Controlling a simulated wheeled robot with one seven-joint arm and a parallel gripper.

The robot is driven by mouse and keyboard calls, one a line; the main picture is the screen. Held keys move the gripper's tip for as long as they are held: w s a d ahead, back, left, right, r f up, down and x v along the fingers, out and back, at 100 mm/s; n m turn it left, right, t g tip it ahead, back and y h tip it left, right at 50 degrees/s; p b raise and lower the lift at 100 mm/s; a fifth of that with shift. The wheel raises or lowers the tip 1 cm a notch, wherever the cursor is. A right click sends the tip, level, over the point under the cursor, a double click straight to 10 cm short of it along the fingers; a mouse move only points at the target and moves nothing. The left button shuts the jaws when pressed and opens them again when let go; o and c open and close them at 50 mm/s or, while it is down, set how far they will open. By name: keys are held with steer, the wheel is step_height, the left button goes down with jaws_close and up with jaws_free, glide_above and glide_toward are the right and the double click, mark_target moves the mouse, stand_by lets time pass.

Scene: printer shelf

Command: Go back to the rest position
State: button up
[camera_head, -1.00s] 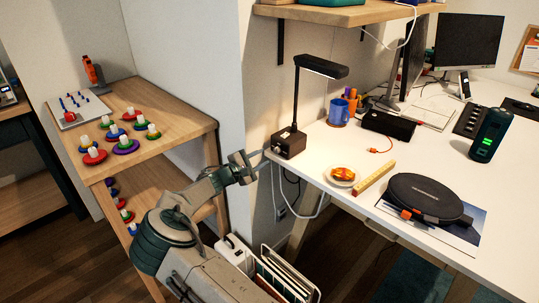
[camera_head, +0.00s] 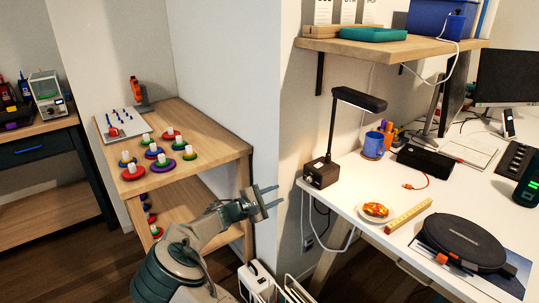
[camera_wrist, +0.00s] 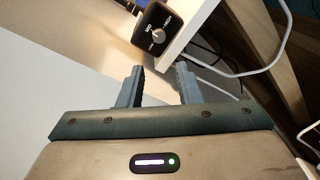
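My gripper (camera_head: 275,197) is raised in the gap between the wooden shelf unit and the white desk, in front of the wall corner. Its two fingers are apart with nothing between them. In the wrist view my gripper (camera_wrist: 159,75) also shows open and empty, its fingers pointing toward the dark lamp base (camera_wrist: 152,28) at the desk edge. It looks clear of contact in the head view.
The wooden shelf (camera_head: 222,145) at left holds several coloured spools and a pegged board (camera_head: 118,125). The white desk (camera_head: 350,185) at right carries a black lamp (camera_head: 333,130), a blue mug (camera_head: 374,145), a small plate (camera_head: 376,211) and a round black case (camera_head: 462,243). Cables hang below the desk edge.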

steer(key=s+d+r+m+g+y+p, duration=0.2)
steer(key=s+d+r+m+g+y, duration=0.15)
steer(key=s+d, duration=0.4)
steer(key=s+d+r+m+g+y+p, duration=0.2)
steer(key=s+d+m+g+p, duration=0.1)
steer(key=s+d+m+g, duration=0.4)
steer(key=s+a+r+m+t+y+p, duration=0.1)
steer(key=s+r+m+y+p, duration=0.1)
steer(key=s+r, duration=0.6)
steer(key=s+a+r+m+t+y+p, duration=0.1)
steer(key=s+r+y+p, duration=0.4)
steer(key=s, duration=1.2)
steer(key=shift+s+a+r+m+t+y, duration=0.35)
steer(key=shift+r+m+t+y, duration=0.3)
steer(key=shift+r, duration=1.6)
